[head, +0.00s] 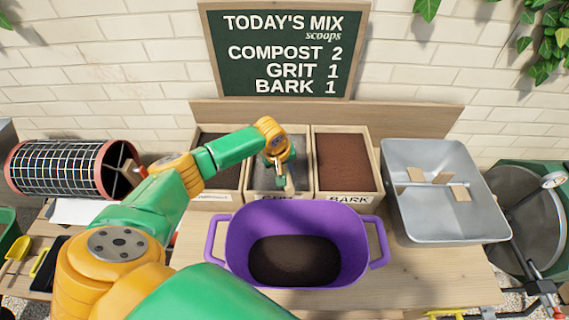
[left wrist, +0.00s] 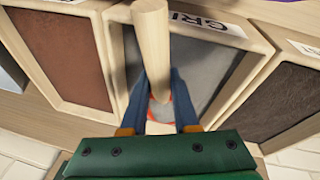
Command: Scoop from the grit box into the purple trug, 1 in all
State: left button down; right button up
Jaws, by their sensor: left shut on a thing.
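The grit box (head: 262,189), a wooden bin of grey grit, stands in the middle of three bins. My left gripper (head: 279,172) is over it, shut on a scoop with a pale wooden handle (head: 282,184). In the left wrist view the handle (left wrist: 153,50) rises between the blue fingers, over the grey grit. The scoop's head is mostly hidden, so I cannot tell whether it holds grit. The purple trug (head: 240,232) stands in front of the bins, with dark brown material (head: 295,260) in its bottom. My right gripper is not in view.
The bark box (head: 345,165) is right of the grit, and another labelled bin (head: 212,196) is left. A grey metal tray (head: 440,225) stands at the right. A mesh drum (head: 65,167) is at the left. A chalkboard (head: 281,50) hangs behind.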

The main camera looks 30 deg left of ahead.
pick_arm(q)
jog(key=shift+s+d+r+t+y, duration=0.15)
jog(key=shift+r+t+y, duration=0.15)
jog(key=shift+r+t, duration=0.2)
jog(key=shift+t+y, duration=0.5)
jog(key=shift+w+d+r+b+v, duration=0.1)
jog(key=shift+w+v, duration=0.05)
jog(key=shift+v, duration=0.85)
jog(key=shift+w+d+r+b+v, duration=0.1)
jog(key=shift+w+v, duration=0.1)
jog(key=shift+v, duration=0.8)
jog(key=shift+w+d+b+v, duration=0.1)
jog(key=shift+w+v, duration=0.05)
jog(key=shift+v, duration=0.85)
jog(key=shift+d, duration=0.1)
